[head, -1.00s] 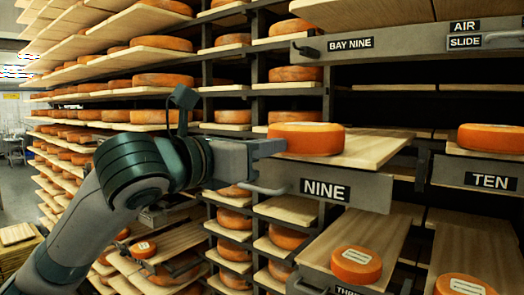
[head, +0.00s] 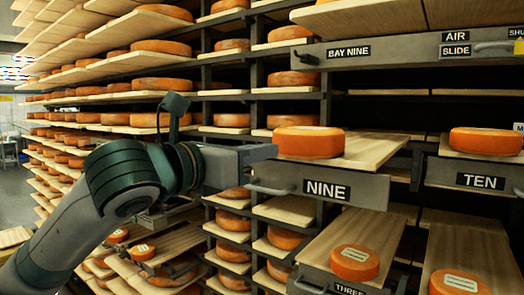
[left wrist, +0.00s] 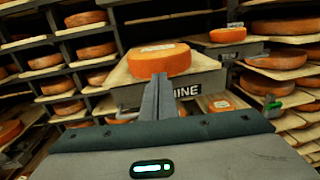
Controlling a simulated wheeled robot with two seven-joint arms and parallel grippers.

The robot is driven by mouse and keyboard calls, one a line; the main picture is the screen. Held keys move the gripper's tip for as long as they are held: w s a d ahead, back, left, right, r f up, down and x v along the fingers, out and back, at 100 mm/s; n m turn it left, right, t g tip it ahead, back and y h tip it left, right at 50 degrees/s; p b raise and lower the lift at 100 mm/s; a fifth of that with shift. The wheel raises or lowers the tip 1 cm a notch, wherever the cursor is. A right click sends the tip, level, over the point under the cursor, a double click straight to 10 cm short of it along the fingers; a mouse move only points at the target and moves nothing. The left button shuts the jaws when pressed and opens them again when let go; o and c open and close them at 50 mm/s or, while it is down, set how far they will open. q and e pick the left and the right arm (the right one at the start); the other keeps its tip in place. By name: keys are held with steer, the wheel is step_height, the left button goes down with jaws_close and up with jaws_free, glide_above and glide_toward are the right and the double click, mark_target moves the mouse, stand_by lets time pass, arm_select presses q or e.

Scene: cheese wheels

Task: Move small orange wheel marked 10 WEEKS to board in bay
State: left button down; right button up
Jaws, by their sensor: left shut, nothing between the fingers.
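An orange cheese wheel (head: 310,142) lies flat on a pale wooden board (head: 372,150) behind the NINE plate (head: 328,190). It also shows in the left wrist view (left wrist: 160,62), with a pale label on top. Smaller labelled orange wheels lie lower, one on the THREE board (head: 354,263), one at the bottom right (head: 458,284) and one at the lower left (head: 141,252). I cannot read 10 WEEKS on any of them. My left gripper (head: 272,152) is shut and empty, just left of the NINE wheel. In the left wrist view its fingers (left wrist: 160,95) are together before that wheel.
The BAY NINE beam (head: 430,48) with AIR and SLIDE signs runs above. The TEN board's wheel (head: 486,141) is to the right. Dark posts (head: 258,110) and full shelves stand behind my left arm. The NINE board is clear right of its wheel.

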arm_select(q)
steer(key=b+v, duration=0.5)
steer(key=v, duration=0.4)
steer(key=shift+s+a+b, duration=0.3)
